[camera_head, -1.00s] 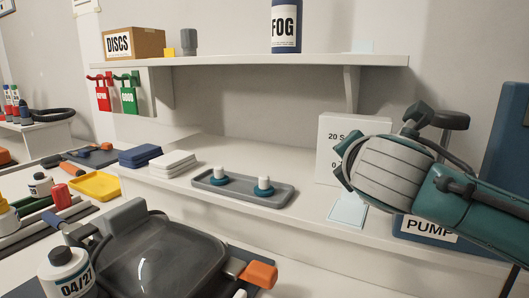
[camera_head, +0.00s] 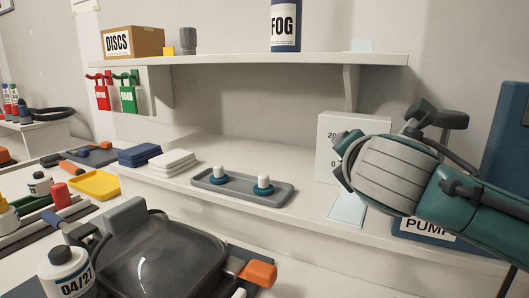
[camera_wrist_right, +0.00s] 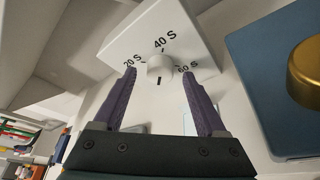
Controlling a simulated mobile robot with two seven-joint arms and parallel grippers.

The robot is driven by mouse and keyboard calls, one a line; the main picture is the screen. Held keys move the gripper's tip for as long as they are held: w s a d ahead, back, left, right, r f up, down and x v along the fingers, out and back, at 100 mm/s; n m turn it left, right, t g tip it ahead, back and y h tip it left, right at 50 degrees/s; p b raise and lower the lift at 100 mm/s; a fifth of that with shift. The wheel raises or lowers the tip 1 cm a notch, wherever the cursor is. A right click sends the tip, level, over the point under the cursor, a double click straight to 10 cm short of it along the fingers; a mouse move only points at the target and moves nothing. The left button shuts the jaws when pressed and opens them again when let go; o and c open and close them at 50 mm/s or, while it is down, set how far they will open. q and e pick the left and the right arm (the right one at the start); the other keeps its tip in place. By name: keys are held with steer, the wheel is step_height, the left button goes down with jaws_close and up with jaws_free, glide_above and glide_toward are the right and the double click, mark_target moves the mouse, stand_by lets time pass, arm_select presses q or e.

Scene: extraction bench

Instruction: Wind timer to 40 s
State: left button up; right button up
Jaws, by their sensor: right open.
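The timer is a white box (camera_head: 328,150) on the bench at the right in the head view, partly hidden behind my right arm. In the right wrist view its face (camera_wrist_right: 190,35) shows 20 S at left, 40 S at top and 60 S at right. Its round white knob (camera_wrist_right: 158,66) has a dark mark on the lower side, pointing away from 40 S. My right gripper (camera_wrist_right: 157,74) is open, with a purple finger on each side of the knob and visible gaps between. Whether the fingertips reach knob depth is unclear. My left gripper is out of view.
A blue pump box (camera_head: 425,228) stands right of the timer; its blue side and a brass-coloured cylinder (camera_wrist_right: 306,72) show in the wrist view. A pale sheet (camera_head: 346,211) lies before the timer. A grey tray (camera_head: 240,189) with two white-topped pieces sits left. A shelf (camera_head: 250,61) runs above.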

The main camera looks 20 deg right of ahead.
steer(key=p+v, duration=0.1)
steer(key=v, duration=0.8)
steer(key=shift+f, duration=0.1)
